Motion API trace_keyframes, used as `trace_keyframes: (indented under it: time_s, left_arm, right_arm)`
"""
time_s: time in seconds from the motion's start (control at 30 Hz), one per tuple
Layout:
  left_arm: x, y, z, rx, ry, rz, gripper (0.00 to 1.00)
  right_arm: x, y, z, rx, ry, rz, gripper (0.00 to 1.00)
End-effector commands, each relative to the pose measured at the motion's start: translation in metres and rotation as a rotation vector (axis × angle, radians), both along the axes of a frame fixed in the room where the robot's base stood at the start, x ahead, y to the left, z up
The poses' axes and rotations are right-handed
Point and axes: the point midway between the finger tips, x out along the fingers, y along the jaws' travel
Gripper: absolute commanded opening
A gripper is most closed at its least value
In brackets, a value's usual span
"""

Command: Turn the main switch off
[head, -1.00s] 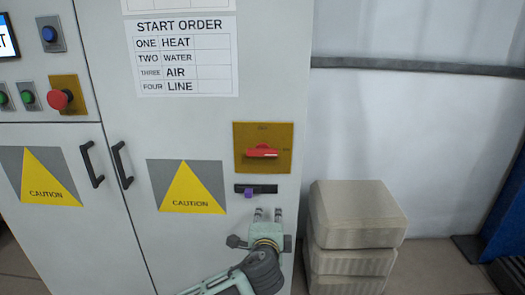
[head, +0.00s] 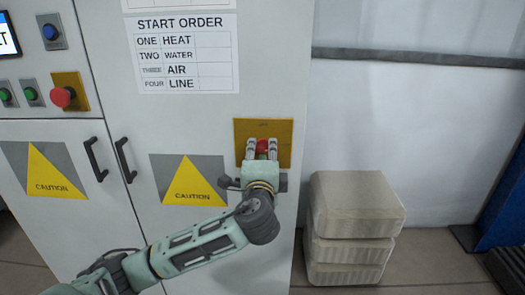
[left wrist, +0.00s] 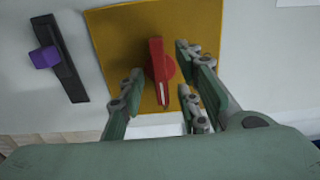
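The main switch is a red rotary handle (head: 262,146) on a square yellow plate (head: 285,130) on the cabinet front. In the left wrist view the red handle (left wrist: 157,72) stands upright in the picture, with a white line on its edge. My left gripper (head: 262,148) is open in front of it. In the left wrist view the left gripper (left wrist: 157,88) has fingers on both sides of the handle, apart from it as far as I can see. Its fingers hide part of the switch in the head view. My right gripper is not in view.
A black slider with a purple knob (left wrist: 45,58) sits beside the yellow plate. A red push button (head: 62,97) and a door handle (head: 125,160) are further left. Stacked beige blocks (head: 355,215) stand right of the cabinet (head: 215,110).

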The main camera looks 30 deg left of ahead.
Motion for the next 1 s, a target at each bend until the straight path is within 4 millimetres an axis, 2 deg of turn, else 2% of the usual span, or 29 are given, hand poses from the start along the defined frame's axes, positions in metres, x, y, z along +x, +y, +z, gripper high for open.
trace_keyframes:
  time_s: [0.3,0.67,1.0]
  left_arm:
    - [0.0026,0.0013,-0.0003,-0.001,-0.001,-0.001,0.3]
    - [0.0025,0.0012,-0.0004,-0.001,-0.001,-0.001,0.0]
    - [0.0024,0.001,-0.0016,-0.012,-0.005,-0.001,0.0]
  right_arm:
    - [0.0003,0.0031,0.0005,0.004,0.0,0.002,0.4]
    - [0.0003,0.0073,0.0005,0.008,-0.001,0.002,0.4]
    - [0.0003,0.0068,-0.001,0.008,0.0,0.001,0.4]
